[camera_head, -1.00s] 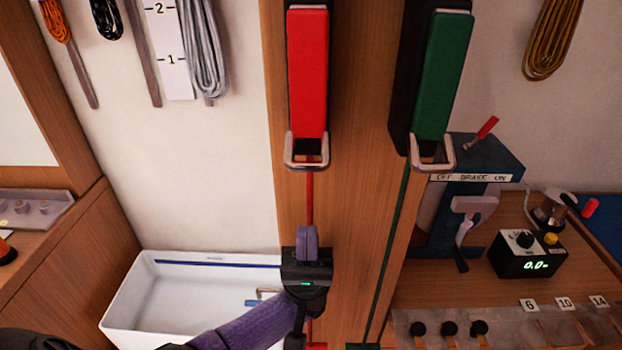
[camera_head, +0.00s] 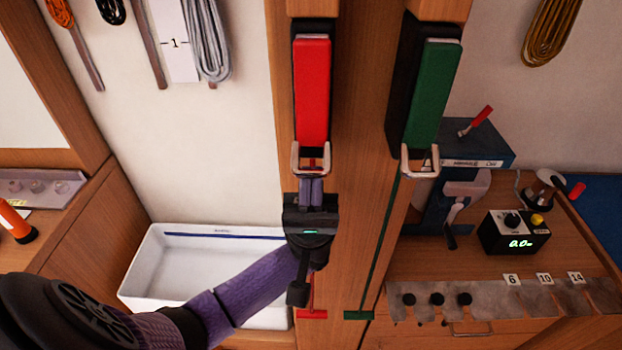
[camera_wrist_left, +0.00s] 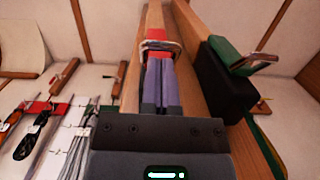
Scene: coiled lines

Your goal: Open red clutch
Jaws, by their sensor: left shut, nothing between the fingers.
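The red clutch (camera_head: 313,95) is a long red lever in a black housing on the wooden post, with a metal loop (camera_head: 297,160) at its lower end. A red line runs down from it to a red handle (camera_head: 312,314). My left gripper (camera_head: 311,180) is shut and empty, its fingertips right at the loop just below the red lever. In the left wrist view the closed fingers (camera_wrist_left: 160,82) point up at the loop and the red lever end (camera_wrist_left: 156,35); I cannot tell whether they touch it. My right gripper is not in view.
A green clutch (camera_head: 432,95) with its own loop and green line stands close on the right. A white bin (camera_head: 150,275) sits below left. A blue brake device (camera_head: 480,145) and a black display box (camera_head: 515,233) stand on the right bench.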

